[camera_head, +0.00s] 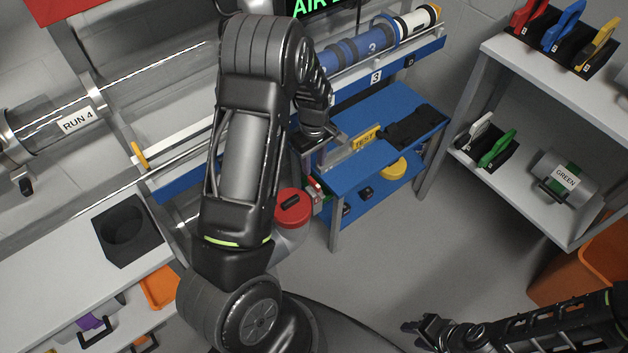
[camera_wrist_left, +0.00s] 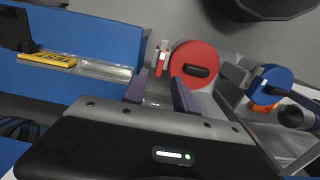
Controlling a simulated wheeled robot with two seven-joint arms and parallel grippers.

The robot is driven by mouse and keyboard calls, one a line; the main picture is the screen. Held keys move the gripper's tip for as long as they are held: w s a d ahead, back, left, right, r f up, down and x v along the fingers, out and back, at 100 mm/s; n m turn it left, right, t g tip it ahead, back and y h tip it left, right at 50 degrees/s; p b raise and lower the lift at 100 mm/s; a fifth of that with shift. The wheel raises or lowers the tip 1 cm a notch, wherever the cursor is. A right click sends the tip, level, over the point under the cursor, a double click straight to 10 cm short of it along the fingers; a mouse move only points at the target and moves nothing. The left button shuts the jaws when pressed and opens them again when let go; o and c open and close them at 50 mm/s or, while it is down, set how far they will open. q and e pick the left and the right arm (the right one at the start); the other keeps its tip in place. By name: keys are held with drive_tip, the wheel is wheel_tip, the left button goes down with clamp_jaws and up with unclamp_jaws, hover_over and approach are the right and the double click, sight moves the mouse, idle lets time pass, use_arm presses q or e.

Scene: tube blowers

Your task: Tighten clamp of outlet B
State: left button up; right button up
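No label for outlet B is readable, so I cannot tell which clamp belongs to it. A canister with a red round lid (camera_head: 293,208) stands beside the blue bench, and the lid (camera_wrist_left: 194,64) also shows in the left wrist view. A small red and white latch-like part (camera_wrist_left: 161,57) sits at the lid's left edge. My left gripper (camera_head: 325,134) is over the bench's near side, partly hidden by its own arm. In the wrist view its fingers (camera_wrist_left: 160,84) are apart with nothing clearly between them, pointing toward the red lid. My right gripper (camera_head: 430,330) is low over the floor, small and dark.
The blue bench (camera_head: 345,185) carries a yellow TEST label (camera_head: 366,138). A blue round lid (camera_wrist_left: 270,85) is at the right in the wrist view. A shelf unit (camera_head: 520,185) stands right, with an orange bin (camera_head: 585,270) below. Grey floor between is clear.

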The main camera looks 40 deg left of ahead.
sight(314, 182)
use_arm(q)
wheel_tip(314, 182, down, 8)
drive_tip(key=shift+r, duration=0.1)
idle(0.5)
drive_tip(key=shift+c, duration=0.4)
clamp_jaws()
